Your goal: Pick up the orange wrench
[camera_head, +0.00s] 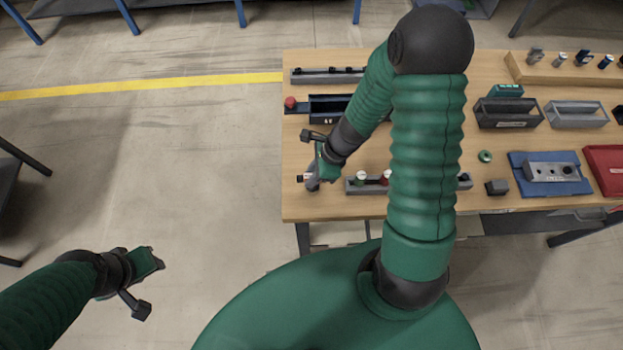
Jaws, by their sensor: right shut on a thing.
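My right gripper (312,178) is low over the left front part of the wooden table, fingers pointing down. It is shut on a small greyish thing (312,185), mostly hidden by the fingers; I cannot tell what it is. I cannot make out an orange wrench anywhere in view; my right arm hides part of the table's middle. My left gripper (152,260) is over the bare floor at the lower left, away from the table. Its fingers are too small to tell whether they are open.
The wooden table (300,207) holds a dark rail tray (330,108), a grey block with knobs (372,186), a green ring (485,156), a blue tray (515,160), a red tray (604,160) and grey bins (575,115).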

